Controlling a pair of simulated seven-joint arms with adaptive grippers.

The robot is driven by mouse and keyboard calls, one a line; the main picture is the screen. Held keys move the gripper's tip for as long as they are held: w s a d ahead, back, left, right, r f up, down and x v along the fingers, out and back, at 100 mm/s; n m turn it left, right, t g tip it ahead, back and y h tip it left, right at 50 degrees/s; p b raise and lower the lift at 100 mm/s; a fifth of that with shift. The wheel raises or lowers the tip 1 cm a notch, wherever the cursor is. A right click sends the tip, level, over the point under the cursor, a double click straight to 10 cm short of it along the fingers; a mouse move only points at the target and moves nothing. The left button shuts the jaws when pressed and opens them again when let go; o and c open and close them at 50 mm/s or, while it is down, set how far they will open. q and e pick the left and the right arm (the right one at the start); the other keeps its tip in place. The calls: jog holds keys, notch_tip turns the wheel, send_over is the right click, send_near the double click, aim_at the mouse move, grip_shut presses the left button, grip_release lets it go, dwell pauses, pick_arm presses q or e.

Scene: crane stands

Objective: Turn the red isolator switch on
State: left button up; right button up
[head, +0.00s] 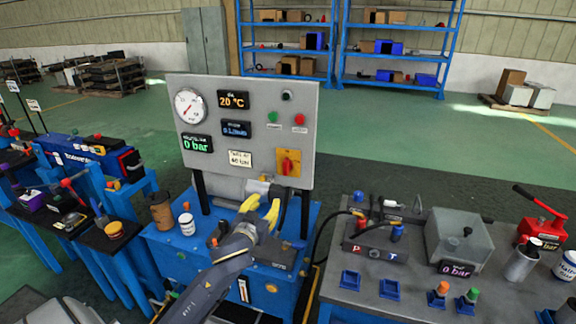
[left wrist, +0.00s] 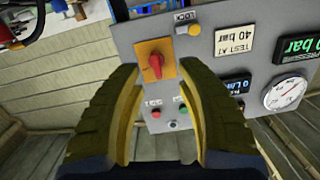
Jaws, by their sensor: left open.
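The red isolator switch (head: 287,165) is a red knob on a square orange plate, at the lower right of the grey upright panel (head: 245,95). Its handle looks about vertical in the head view. My left gripper (head: 261,209) is below and in front of the panel, its yellow fingers apart and empty. In the left wrist view the switch (left wrist: 156,66) shows between the two fingers of my left gripper (left wrist: 162,74), beyond their tips and apparently not touched. My right gripper is not in view.
Red and green buttons (head: 299,119), a pressure gauge (head: 190,106) and displays reading 20 °C and 0 bar share the panel. A blue bench (head: 165,250) is below it. A grey table (head: 340,295) with a manifold and hand pump (head: 541,220) stands at the right.

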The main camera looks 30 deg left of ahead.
aim_at(285, 165)
pick_arm(q)
notch_tip(285, 165, up, 6)
jog(key=s+d, duration=0.1)
jog(key=d, duration=0.1)
jog(key=shift+n+t, duration=0.4)
jog(key=x, duration=1.7)
jog(key=shift+d+f, duration=0.1)
jog(key=shift+f, duration=0.05)
jog(key=shift+c, duration=0.4)
grip_shut()
